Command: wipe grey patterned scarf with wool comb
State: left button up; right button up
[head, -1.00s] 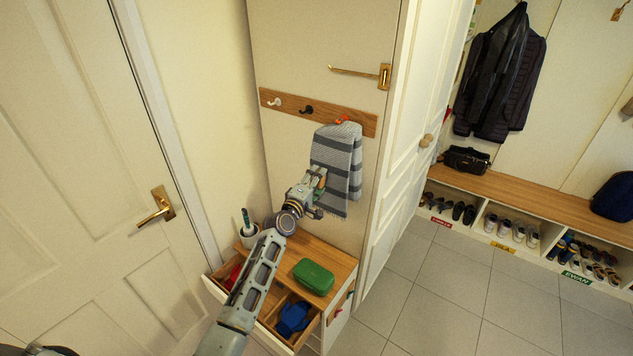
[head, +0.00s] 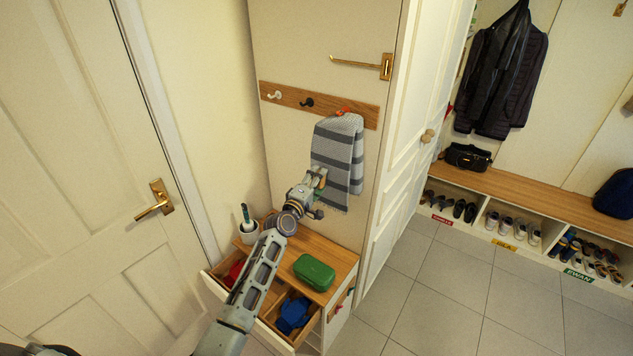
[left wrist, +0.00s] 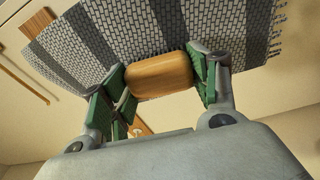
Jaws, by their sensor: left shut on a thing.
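The grey patterned scarf (head: 338,155), with darker grey stripes and a fringed lower edge, hangs from the red hook (head: 343,112) on the wall rail. My left gripper (head: 319,180) is at the lower left part of the scarf. In the left wrist view the green pads of my left gripper (left wrist: 163,84) are shut on a wooden block-like part, the wool comb (left wrist: 160,75). The scarf (left wrist: 170,30) is right behind the comb. The comb's working side is hidden, so I cannot tell whether it touches the cloth. My right gripper is not in view.
Below stands a small wooden-topped cabinet (head: 305,244) with a green case (head: 314,272), a pot (head: 248,232) and open drawers holding a blue item (head: 293,314) and a red item (head: 236,269). A brass bar (head: 355,63) juts out above the rail. Tiled floor at right is clear.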

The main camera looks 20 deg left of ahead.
pick_arm(q)
jog(key=shift+d+f, duration=0.15)
jog(key=shift+f, duration=0.15)
jog(key=shift+s+d+f+b, duration=0.1)
jog(key=shift+s+f+b, duration=0.05)
jog(key=shift+f+b, duration=1.3)
jog(key=shift+a+f, duration=0.2)
jog(key=shift+f, duration=0.15)
jog(key=shift+r+p, duration=0.15)
jog(key=shift+p, duration=0.15)
jog(key=shift+a+r+p, duration=0.25)
jog(key=shift+r+p, duration=0.85)
jog(key=shift+r, duration=0.1)
jog(key=shift+r+p, duration=0.4)
jog(key=shift+r, duration=0.25)
jog(key=shift+r+p, duration=1.55)
jog(key=shift+r, duration=0.15)
